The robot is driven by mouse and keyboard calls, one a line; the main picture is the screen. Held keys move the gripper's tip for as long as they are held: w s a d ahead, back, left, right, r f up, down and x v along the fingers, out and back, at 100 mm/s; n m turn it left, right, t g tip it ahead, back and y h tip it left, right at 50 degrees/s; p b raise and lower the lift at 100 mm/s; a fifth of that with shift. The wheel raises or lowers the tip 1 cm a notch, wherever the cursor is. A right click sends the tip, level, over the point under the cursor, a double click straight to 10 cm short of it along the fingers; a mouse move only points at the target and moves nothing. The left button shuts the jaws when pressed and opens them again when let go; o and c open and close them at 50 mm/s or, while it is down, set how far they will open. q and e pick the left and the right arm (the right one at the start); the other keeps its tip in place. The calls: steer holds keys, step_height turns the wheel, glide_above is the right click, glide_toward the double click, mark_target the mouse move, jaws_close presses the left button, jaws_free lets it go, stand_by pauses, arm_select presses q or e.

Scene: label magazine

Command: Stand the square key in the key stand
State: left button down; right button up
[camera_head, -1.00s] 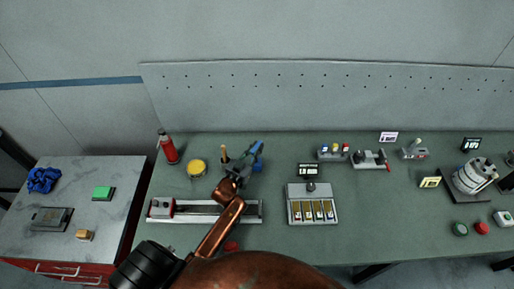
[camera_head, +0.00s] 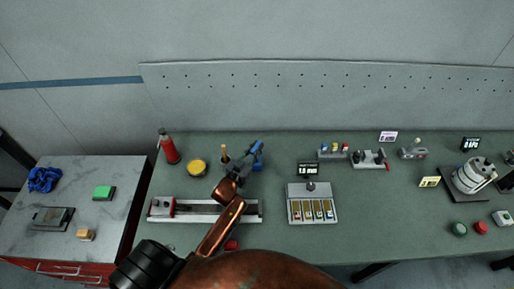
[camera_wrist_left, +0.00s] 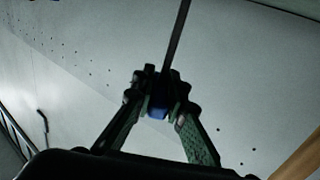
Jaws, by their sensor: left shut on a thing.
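My left gripper (camera_head: 246,162) is over the back left of the green bench, and its fingers are shut. In the left wrist view the gripper (camera_wrist_left: 160,100) has a small blue piece (camera_wrist_left: 158,106) between its fingertips. A thin dark shaft (camera_wrist_left: 177,38) runs up from there; I take both to be the square key. In the head view, blue parts (camera_head: 258,163) show beside the fingers, but I cannot tell which belong to the key. I cannot make out the key stand with certainty; the gripper may hide it. My right gripper is not in view.
A wooden handle (camera_head: 225,152) stands close left of the gripper. A yellow-topped tin (camera_head: 197,168) and a red bottle (camera_head: 169,147) stand further left. A long rail fixture (camera_head: 215,218) lies in front, and a grey label box (camera_head: 296,191) to the right. A perforated panel (camera_head: 330,100) rises behind.

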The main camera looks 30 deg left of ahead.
arm_select(q)
steer(key=shift+f, duration=0.4)
steer(key=shift+f+b, duration=1.1)
steer(key=shift+f, duration=0.3)
steer(key=shift+f, duration=0.1)
steer(key=shift+s+d+f+b, duration=0.1)
steer(key=shift+f+b, duration=0.15)
steer(key=shift+f, duration=0.1)
steer(key=shift+s+d+f+b, duration=0.1)
steer(key=shift+f+b, duration=0.1)
steer(key=shift+f, duration=0.15)
steer(key=shift+s+f, duration=0.1)
steer(key=shift+f, duration=0.15)
steer(key=shift+d, duration=0.1)
steer(key=shift+r, duration=0.1)
steer(key=shift+w+a+r+p, duration=0.1)
steer(key=shift+w+r+p, duration=0.05)
steer(key=shift+r+p, duration=0.4)
steer(key=shift+w+a+r+p, duration=0.1)
steer(key=shift+r+p, duration=0.35)
steer(key=shift+p, duration=0.1)
steer(key=shift+a+r, duration=0.1)
steer(key=shift+r, duration=0.4)
